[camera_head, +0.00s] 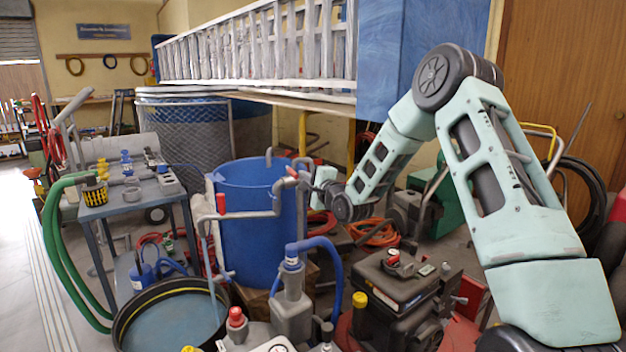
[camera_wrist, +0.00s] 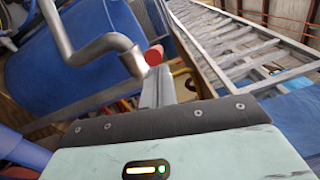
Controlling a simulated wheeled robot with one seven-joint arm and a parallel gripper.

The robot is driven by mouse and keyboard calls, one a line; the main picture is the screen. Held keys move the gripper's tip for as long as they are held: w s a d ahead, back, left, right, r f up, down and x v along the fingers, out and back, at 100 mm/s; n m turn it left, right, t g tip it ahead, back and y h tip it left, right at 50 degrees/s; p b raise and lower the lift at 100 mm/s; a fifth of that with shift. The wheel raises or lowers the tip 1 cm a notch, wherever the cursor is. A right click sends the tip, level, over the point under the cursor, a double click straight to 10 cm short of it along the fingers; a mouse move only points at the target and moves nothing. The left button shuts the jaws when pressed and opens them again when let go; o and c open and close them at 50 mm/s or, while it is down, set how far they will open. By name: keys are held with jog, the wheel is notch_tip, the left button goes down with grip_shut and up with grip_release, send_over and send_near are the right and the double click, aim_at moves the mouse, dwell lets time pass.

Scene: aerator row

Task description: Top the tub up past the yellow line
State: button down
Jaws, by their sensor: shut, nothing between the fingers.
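A black round tub (camera_head: 118,328) stands on the floor at the lower left with blue-grey water (camera_head: 170,325) in it. A thin yellowish line runs round its inner wall near the rim, above the water. A blue barrel (camera_head: 245,220) stands behind it, with a bent grey pipe (camera_head: 262,213) across its front. A red grip (camera_head: 221,203) stands upright at the pipe's left. My gripper (camera_head: 314,186) is shut and empty beside the pipe's red tip (camera_wrist: 154,55).
A blue-grey cart (camera_head: 130,200) with fittings and green hoses (camera_head: 65,250) stands left. A grey pump bottle with a blue hose (camera_head: 335,265) and a dark machine (camera_head: 395,285) crowd the front. A ladder (camera_head: 260,45) lies above. Open floor shows far left.

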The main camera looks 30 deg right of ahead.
dwell(0.4)
jog(key=shift+a+m+h, duration=0.3)
jog(key=shift+m+h, duration=0.1)
jog(key=shift+h, duration=0.1)
